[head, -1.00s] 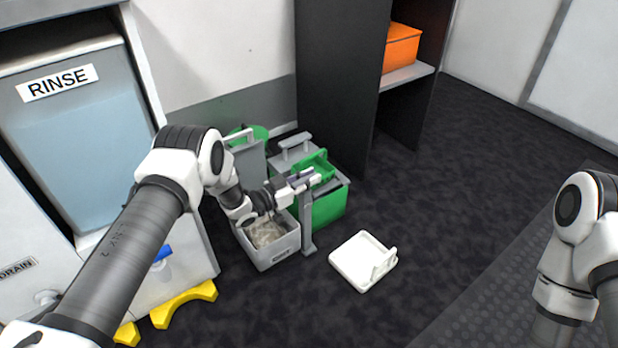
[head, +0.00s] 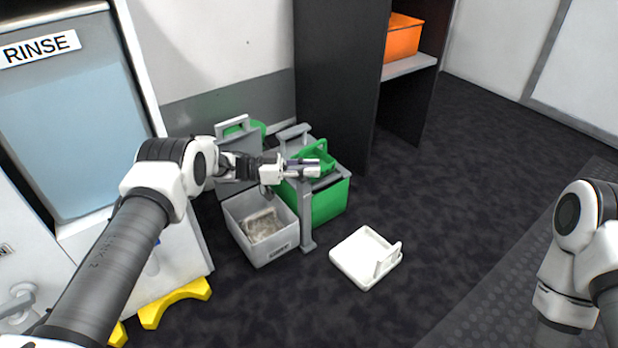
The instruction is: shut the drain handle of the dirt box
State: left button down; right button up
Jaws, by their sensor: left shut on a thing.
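The dirt box (head: 235,225) is a grey open bin with pale debris inside and a small dark label on its front. A grey upright lever (head: 307,225) stands at its right front corner and looks like its drain handle. My left gripper (head: 306,169) reaches in from the left at the lever's upper end. It is shut, apparently on the lever, whose top is hidden by the fingers. My right gripper is out of view; only part of that arm shows at the right.
A green bin (head: 330,203) with a green tray (head: 316,155) on top stands right behind the lever. A white lid (head: 362,261) lies on the floor to the right. The rinse cabinet (head: 70,130) is at the left, above a yellow foot (head: 175,302). The floor at the right is mostly clear.

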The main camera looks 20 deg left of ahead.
pick_arm(q)
jog(key=shift+s+m+g+h+b, duration=0.15)
jog(key=shift+m+g+h+b, duration=0.3)
jog(key=shift+m+g, duration=0.8)
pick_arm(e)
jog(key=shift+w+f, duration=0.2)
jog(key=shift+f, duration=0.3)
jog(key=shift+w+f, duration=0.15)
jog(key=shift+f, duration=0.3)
pick_arm(q)
jog(key=shift+n+g, duration=0.25)
jog(key=shift+g, duration=0.2)
jog(key=c, duration=1)
grip_release()
jog(key=shift+c, duration=0.2)
jog(key=shift+r+t, duration=0.1)
jog(key=shift+t, duration=0.3)
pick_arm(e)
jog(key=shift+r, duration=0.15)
